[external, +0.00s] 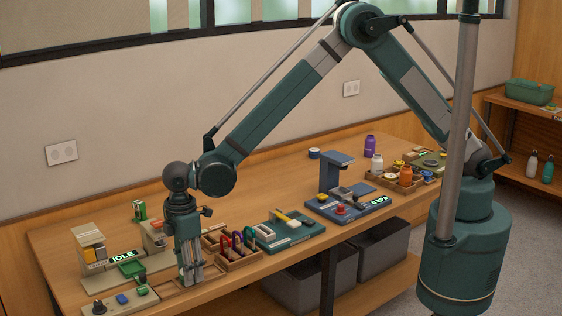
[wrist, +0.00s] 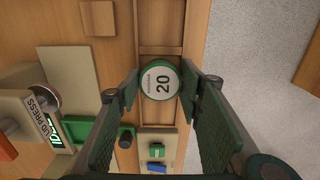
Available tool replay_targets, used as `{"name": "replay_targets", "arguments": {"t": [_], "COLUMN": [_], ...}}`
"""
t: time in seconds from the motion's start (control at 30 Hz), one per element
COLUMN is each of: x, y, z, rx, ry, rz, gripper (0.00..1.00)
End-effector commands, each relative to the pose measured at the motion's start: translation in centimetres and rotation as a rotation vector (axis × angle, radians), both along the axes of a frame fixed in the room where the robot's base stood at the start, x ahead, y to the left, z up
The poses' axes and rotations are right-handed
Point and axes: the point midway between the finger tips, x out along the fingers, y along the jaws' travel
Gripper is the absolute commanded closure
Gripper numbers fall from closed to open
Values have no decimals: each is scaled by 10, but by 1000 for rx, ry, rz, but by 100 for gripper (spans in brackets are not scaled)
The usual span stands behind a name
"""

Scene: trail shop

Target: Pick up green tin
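The green tin (wrist: 160,80) shows in the wrist view as a round tin with a white top marked 20. It sits at a wooden tray (wrist: 161,42) with dividers. My gripper (wrist: 161,88) is open, with one finger on each side of the tin and a small gap visible on both sides. In the external view my gripper (external: 190,278) points down at the tray near the table's front left. The tin cannot be made out there, as the fingers block it.
A beige press (external: 92,245) with an IDLE display stands left of my gripper. A beige panel (external: 120,300) with a blue block lies in front of it. A wooden rack of coloured tools (external: 232,250) is close on the right. The table's front edge is near.

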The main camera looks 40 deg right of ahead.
Motion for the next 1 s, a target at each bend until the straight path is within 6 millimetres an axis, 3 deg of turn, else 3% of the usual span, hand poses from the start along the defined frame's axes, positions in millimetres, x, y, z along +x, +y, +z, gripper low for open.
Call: {"name": "replay_targets", "arguments": {"t": [0.57,0.77,1.0], "x": [0,0,0], "y": [0,0,0], "z": [7,25,61], "rx": [0,0,0], "ry": [0,0,0], "rz": [0,0,0], "gripper": [76,76,76]}}
